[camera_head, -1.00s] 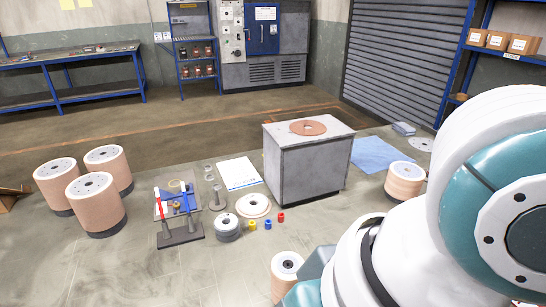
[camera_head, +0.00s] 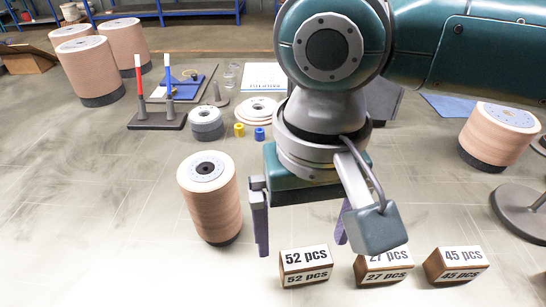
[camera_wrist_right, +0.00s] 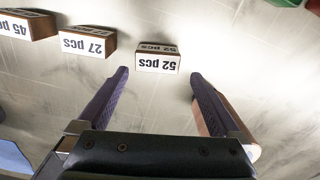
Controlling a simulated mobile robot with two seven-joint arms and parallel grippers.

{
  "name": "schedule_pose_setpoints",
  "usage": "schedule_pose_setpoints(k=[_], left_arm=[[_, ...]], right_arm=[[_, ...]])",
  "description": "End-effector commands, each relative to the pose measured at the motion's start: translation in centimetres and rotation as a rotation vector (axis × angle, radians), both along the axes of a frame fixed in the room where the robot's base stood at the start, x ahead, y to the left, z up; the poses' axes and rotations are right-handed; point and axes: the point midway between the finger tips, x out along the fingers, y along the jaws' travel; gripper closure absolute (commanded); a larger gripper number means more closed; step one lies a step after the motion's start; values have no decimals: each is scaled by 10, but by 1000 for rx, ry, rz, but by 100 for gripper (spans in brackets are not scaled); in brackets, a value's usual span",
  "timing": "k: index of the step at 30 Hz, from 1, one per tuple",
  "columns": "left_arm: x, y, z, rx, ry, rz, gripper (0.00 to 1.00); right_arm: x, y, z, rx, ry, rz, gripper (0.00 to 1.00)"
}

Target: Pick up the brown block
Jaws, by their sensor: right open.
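The "52 pcs" block (camera_head: 305,267) is on the left, the "27 pcs" block (camera_head: 382,270) in the middle and the "45 pcs" block (camera_head: 457,264) on the right. My right gripper (camera_head: 302,243) is open and empty, pointing down by the "52 pcs" block. In the right wrist view the "52 pcs" block (camera_wrist_right: 158,58) lies just beyond and between the open fingertips (camera_wrist_right: 158,75). The "27 pcs" block (camera_wrist_right: 88,42) and "45 pcs" block (camera_wrist_right: 25,25) are farther left there. My left gripper is out of view.
A tall tan disc stack (camera_head: 208,200) stands left of my right gripper. Another stack (camera_head: 497,136) is at the right, near a grey round base (camera_head: 520,208). A grey spool (camera_head: 207,124) and a pen stand (camera_head: 157,121) are farther back.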

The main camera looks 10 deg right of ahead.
Motion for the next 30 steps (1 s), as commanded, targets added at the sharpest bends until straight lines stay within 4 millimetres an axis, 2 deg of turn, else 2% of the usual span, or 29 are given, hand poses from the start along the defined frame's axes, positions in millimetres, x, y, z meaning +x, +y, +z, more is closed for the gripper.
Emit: schedule_pose_setpoints(k=[12,21,30], left_arm=[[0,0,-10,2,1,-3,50],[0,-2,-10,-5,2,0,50],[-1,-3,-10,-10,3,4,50]], right_arm=[[-9,-2,-54,-1,0,2,0],[-9,-2,-57,0,-1,3,1],[-9,-2,-57,0,-1,3,35]])
